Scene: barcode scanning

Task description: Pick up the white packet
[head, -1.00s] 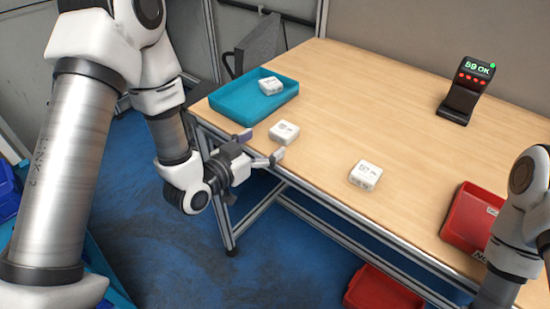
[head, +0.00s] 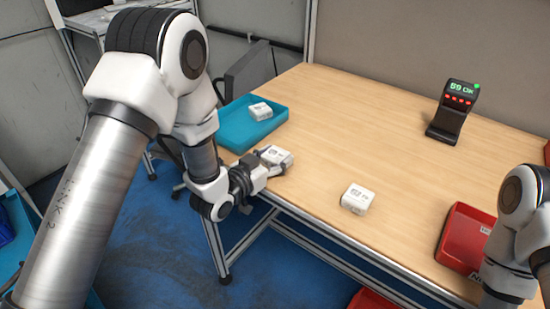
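Three white packets are in view. One packet (head: 277,155) lies at the table's left front edge, at my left gripper (head: 271,163). One finger is along its near side; the far finger is mostly hidden, so I cannot tell whether the fingers press on it. A second packet (head: 357,198) lies alone on the table near the front edge. A third packet (head: 261,111) is in the teal tray (head: 233,138). My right arm shows at the right edge, but its gripper is out of view.
A black scanner stand (head: 452,112) with a lit display reading "59 OK" stands at the back right. A red bin (head: 460,236) is at the right front, beside my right arm. Another red bin (head: 372,300) is below the table edge. The middle of the table (head: 350,125) is clear.

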